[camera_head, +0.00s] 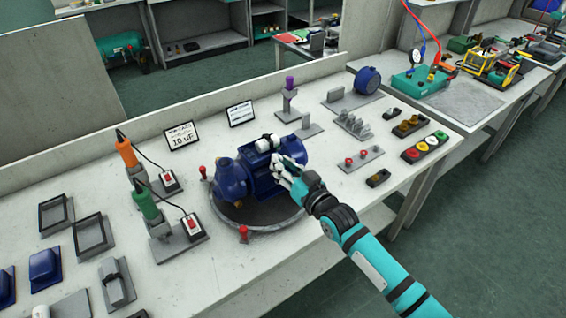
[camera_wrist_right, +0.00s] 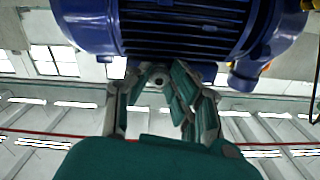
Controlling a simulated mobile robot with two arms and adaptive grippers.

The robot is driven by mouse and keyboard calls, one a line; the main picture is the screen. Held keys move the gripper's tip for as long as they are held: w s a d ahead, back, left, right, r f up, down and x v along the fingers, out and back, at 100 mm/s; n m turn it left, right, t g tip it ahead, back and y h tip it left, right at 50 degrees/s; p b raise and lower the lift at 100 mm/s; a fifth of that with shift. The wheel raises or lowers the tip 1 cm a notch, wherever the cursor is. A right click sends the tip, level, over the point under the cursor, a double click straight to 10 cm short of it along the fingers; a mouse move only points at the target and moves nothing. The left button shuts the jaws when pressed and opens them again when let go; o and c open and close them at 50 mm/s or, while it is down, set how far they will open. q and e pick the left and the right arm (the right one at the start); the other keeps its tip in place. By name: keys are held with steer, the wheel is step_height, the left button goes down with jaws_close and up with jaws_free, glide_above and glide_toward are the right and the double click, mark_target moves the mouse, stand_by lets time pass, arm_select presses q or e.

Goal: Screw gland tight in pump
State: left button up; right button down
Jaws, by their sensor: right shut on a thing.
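The blue pump (camera_head: 232,178) stands on a round dark turntable (camera_head: 262,216) on the bench. In the right wrist view its ribbed blue body (camera_wrist_right: 185,28) fills the top. My right gripper (camera_head: 284,172) is at the pump's near right side, its fingers close to the body. In the wrist view the right gripper (camera_wrist_right: 160,88) is shut on a small grey round part with a dark centre, which looks like the gland (camera_wrist_right: 158,77), just below the pump body. The fingers hide this part in the head view. Whether its thread is seated cannot be seen. My left gripper is not in view.
Green (camera_head: 146,203) and orange (camera_head: 127,153) tools stand left of the pump, with red-switch boxes beside them. Small red-topped posts (camera_head: 243,233) ring the turntable. Part racks (camera_head: 362,158) stand to the right.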

steer(key=m, duration=1)
steer(key=shift+r, duration=0.25)
steer(key=c, duration=1.3)
jaws_free()
steer(key=shift+o, duration=0.2)
steer(key=shift+f, duration=0.15)
steer(key=shift+n, duration=3.3)
